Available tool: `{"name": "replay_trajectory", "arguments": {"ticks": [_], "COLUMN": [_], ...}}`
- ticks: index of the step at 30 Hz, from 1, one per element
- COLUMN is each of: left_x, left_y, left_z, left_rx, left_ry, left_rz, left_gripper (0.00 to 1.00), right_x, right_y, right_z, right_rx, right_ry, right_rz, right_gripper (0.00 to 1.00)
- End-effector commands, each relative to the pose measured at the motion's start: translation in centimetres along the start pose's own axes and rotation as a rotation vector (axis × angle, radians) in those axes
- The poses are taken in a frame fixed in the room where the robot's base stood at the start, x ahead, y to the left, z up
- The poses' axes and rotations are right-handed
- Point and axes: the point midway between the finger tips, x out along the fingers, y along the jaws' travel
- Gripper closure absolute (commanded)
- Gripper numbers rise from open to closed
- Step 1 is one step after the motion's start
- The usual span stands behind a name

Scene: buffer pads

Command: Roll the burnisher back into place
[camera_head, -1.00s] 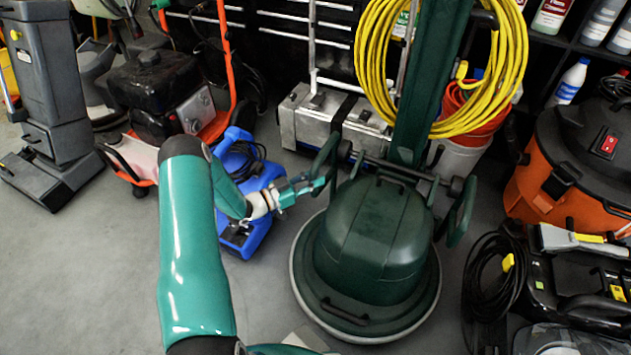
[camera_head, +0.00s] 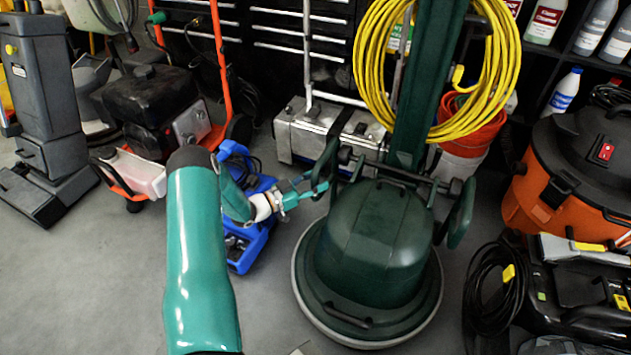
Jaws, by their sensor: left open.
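The burnisher (camera_head: 375,240) is a dark green domed floor machine with a wide round base. Its green upright post (camera_head: 424,85) rises behind the dome, with a coiled yellow cable (camera_head: 508,70) hanging on it. It stands upright on the grey floor, right of centre. My left gripper (camera_head: 312,190) is open beside the green loop-shaped bracket (camera_head: 327,165) on the burnisher's left side. Its fingertips overlap the bracket's edge in this view; I cannot tell whether they touch it. My right gripper is not in view.
A blue machine (camera_head: 262,235) stands just left of the burnisher. Behind are a metal case (camera_head: 300,133) and a red bucket (camera_head: 480,127). An orange vacuum (camera_head: 540,205) and a black machine with cable (camera_head: 575,300) stand right. Bare floor lies at lower left.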

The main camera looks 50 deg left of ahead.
Motion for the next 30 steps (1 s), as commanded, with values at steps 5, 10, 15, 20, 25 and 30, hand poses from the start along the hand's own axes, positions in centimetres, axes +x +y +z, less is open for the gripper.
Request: {"name": "replay_trajectory", "arguments": {"ticks": [5,10,15,20,25,30], "left_x": [-0.9,-3.4,-6.9,-9.8,-11.6,-12.1], "left_y": [-0.1,-0.1,-0.2,-0.2,-0.1,-0.1], "left_z": [0.1,0.1,0.1,0.1,0.1,0.1], "left_rx": [-0.002,-0.001,-0.002,0.001,0.001,0.000], "left_ry": [-0.002,-0.002,-0.003,-0.002,-0.001,-0.001], "left_rz": [-0.002,-0.004,-0.006,-0.006,-0.002,-0.002], "left_gripper": [0.50,0.50,0.50,0.50,0.50,0.50], "right_x": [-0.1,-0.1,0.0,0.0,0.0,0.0], "right_y": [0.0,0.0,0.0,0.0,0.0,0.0], "right_z": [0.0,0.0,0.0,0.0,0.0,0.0], "right_rx": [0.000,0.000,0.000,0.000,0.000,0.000], "right_ry": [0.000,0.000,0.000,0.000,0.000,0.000], "right_rz": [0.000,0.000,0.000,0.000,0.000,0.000], "right_gripper": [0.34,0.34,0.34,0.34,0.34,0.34]}}
